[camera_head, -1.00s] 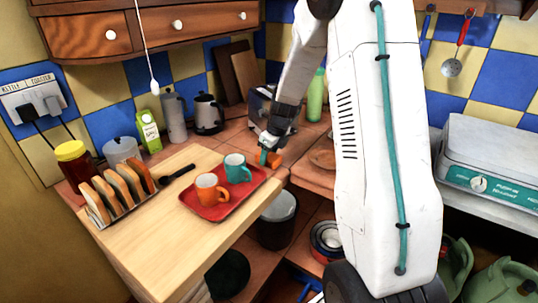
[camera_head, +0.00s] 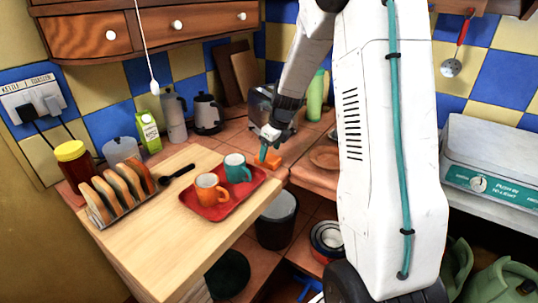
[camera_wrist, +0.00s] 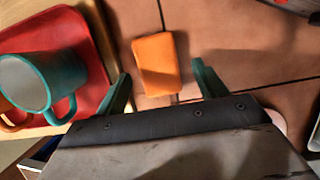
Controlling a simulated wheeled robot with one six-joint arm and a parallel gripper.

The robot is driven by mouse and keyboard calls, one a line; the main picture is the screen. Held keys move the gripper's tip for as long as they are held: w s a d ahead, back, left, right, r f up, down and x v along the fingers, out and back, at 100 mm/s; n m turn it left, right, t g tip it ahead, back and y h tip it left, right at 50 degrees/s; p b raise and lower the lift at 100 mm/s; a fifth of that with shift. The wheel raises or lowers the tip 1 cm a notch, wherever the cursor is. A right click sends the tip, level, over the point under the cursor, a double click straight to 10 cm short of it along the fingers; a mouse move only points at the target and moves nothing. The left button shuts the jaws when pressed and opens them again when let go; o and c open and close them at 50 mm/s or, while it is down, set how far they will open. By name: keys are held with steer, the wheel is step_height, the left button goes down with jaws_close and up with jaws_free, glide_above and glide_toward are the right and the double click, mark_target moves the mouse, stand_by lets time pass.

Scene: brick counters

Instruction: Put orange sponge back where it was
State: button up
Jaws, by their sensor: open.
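The orange sponge (camera_wrist: 157,63) lies flat on the brown tiled counter in the wrist view, ahead of and between the two teal fingers. My gripper (camera_wrist: 160,88) is open and no finger touches the sponge there. In the head view my gripper (camera_head: 268,152) is just above the counter, to the right of the red tray. The sponge (camera_head: 275,161) shows there as a small orange patch beside the fingertips, partly hidden by them.
A red tray (camera_head: 222,211) with an orange mug (camera_head: 211,190) and a teal mug (camera_head: 237,168) is close on the left, on a wooden board (camera_head: 150,240). A round brown board (camera_head: 324,157) lies to the right. A toaster (camera_head: 262,105) stands behind.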

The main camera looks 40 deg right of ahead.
mark_target(276, 159)
steer(key=a+v, duration=0.1)
steer(key=v, duration=0.8)
steer(key=s+a+r+n, duration=0.7)
steer(key=a+n, duration=0.1)
steer(key=s+a+r+n, duration=0.1)
steer(key=s+a+n, duration=0.4)
steer(key=s+n, duration=0.7)
steer(key=s+a+r+n+g+h, duration=0.1)
steer(key=s+a+n, duration=0.5)
steer(key=s+n, duration=0.6)
steer(key=shift+s+r+g, duration=0.2)
steer(key=shift+s+g, duration=0.1)
steer(key=shift+s, duration=0.15)
